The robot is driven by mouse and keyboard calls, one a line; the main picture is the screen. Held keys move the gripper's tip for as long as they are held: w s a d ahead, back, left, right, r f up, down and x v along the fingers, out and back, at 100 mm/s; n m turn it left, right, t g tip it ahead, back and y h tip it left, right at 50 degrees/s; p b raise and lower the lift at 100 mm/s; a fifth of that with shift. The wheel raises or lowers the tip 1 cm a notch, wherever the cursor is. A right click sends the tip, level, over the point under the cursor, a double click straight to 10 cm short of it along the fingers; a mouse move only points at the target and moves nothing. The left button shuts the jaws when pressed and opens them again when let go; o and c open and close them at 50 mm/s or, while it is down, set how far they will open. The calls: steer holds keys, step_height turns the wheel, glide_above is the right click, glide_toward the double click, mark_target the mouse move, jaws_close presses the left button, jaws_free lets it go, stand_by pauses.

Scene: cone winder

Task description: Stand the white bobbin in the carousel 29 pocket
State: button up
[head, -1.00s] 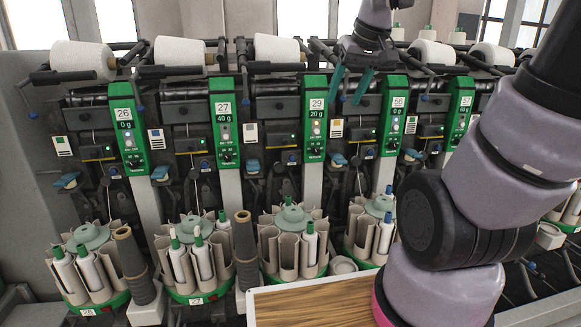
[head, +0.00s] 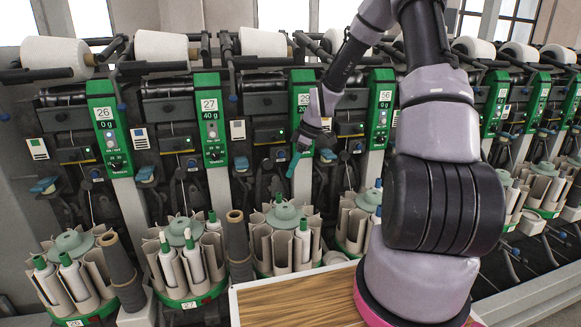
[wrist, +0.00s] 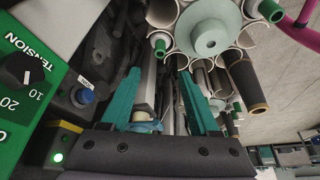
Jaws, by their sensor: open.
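I cannot tell which is the task's bobbin. In the wrist view my gripper (wrist: 160,84) has teal fingers spread with nothing held; a carousel hub (wrist: 212,38) shows beyond.
Dark cones (head: 238,245) stand on posts between carousels. A wood-topped surface (head: 295,303) with a pale rim lies at the front. Carousel 26 (head: 75,322) is at the left. Green panels and dark machine fronts rise close behind my gripper.

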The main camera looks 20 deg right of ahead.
mark_target(280, 193)
steer(key=x, duration=1.1)
steer(key=shift+a, duration=0.1)
steer(key=shift+c, duration=0.4)
jaws_close()
steer(key=shift+r, duration=0.15)
steer(key=shift+r, duration=0.65)
steer(key=shift+r, duration=2.1)
